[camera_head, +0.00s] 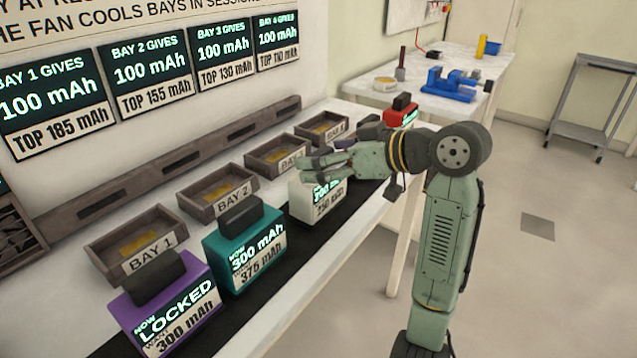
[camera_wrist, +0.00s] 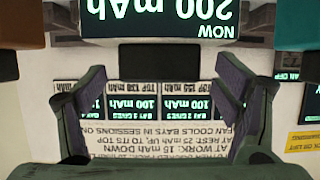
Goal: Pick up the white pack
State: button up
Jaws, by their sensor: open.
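The white pack (camera_head: 300,205) stands upright on the black strip along the bench's front edge. Its front label reads 250 mAh, and its upper part is partly hidden by my gripper (camera_head: 316,168). In the wrist view the white pack's lit display (camera_wrist: 165,22) fills the top middle, upside down, reading NOW 200 mAh.
A teal pack (camera_head: 245,250) stands left of the white one, then a purple pack (camera_head: 170,305) showing LOCKED. A red pack (camera_head: 401,115) is farther right. Wooden bay trays (camera_head: 217,193) line the bench behind. A blue vise (camera_head: 450,85) sits on the far table.

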jog(key=shift+w+a+f, duration=0.1)
jog(key=shift+a, duration=0.05)
jog(key=shift+c, duration=0.5)
grip_shut()
dwell(0.6)
